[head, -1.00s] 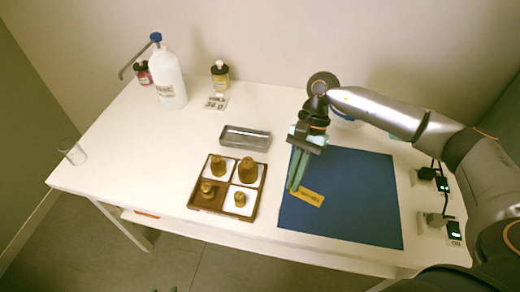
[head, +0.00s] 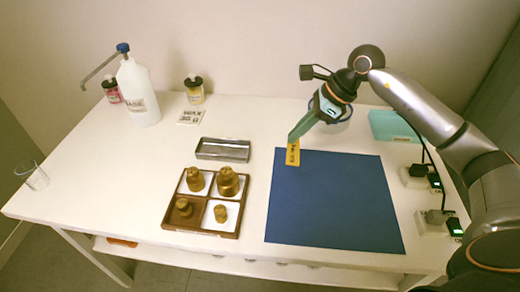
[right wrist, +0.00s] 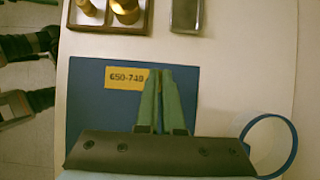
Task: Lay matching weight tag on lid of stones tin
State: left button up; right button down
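In the right wrist view the tag (right wrist: 126,78) reads what looks like 650-740. My right gripper (head: 293,138) has its green fingers together on the tag's end; the fingertips (right wrist: 160,72) are at its right end in the wrist view. A round blue-rimmed container (right wrist: 270,145) is partly hidden behind the gripper in the head view. I cannot tell which thing is the stones tin.
A wooden tray (head: 203,228) with brass weights stands left of the mat, with a metal tray (head: 223,149) behind it. A teal box (head: 393,126) is at the back right. Two devices with green displays (head: 433,222) stand at the right edge. Bottles (head: 138,92) stand at the back left.

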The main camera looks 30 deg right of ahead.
jog(key=w+a+f, duration=0.2)
jog(key=w, duration=0.1)
send_over(256, 160)
jog(key=s+d, duration=0.1)
jog(key=d, duration=0.1)
notch_tip(256, 160, down, 5)
jog(key=shift+s+f, duration=0.15)
jog(key=shift+f, duration=0.05)
jog(key=shift+a+f+b, duration=0.1)
jog(key=shift+f+b, duration=0.2)
jog(key=shift+f, duration=1.45)
jog(key=shift+f, duration=0.15)
jog(key=c, duration=1.1)
grip_release()
jog(key=shift+o, duration=0.2)
